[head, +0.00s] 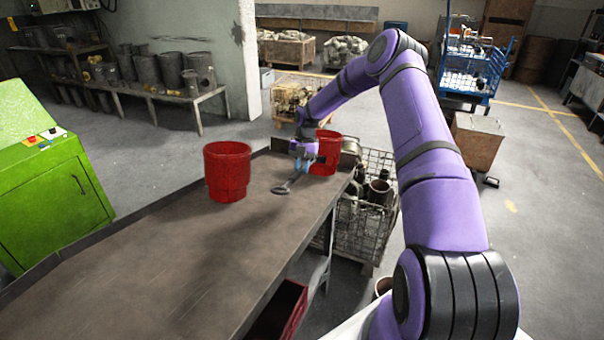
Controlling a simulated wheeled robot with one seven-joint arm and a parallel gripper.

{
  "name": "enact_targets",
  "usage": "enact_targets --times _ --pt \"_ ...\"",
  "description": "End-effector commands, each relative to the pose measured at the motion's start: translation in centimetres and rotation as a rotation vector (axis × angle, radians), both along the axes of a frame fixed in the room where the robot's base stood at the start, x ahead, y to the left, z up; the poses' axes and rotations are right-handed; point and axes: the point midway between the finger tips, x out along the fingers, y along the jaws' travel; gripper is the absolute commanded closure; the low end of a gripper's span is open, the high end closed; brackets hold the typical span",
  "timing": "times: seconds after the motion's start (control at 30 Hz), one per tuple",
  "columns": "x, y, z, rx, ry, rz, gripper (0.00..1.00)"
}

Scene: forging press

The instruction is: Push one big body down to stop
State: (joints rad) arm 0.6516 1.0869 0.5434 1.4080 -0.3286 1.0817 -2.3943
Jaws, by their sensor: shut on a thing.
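One big red body (228,172), a stepped round shape like a bucket, stands upright on the brown table near its left side. A second big red body (329,149) stands upright at the far right end of the table. My gripper (311,162) is at the left side of this second body, shut on it as far as I can see. The gripper hides part of that body, and the exact contact is too small to make out. A grey ring-ended tool (282,188) lies on the table just below the gripper.
The table (150,255) is bare in front, with a raised lip on its left edge. A wire basket (363,215) of metal parts stands beyond its right edge. A green cabinet (55,190) is at left, and a red crate (285,308) below the table.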

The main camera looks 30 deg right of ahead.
Motion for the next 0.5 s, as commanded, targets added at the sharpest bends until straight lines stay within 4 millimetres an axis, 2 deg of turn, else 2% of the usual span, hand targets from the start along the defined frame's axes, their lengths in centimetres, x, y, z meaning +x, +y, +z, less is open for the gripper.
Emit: enact_targets --times 0.3,0.5 --pt "0.1 0.0 2.7 -0.002 -0.003 0.000 1.00" --pt "0.0 0.0 3.8 -0.001 -0.002 0.000 1.00"
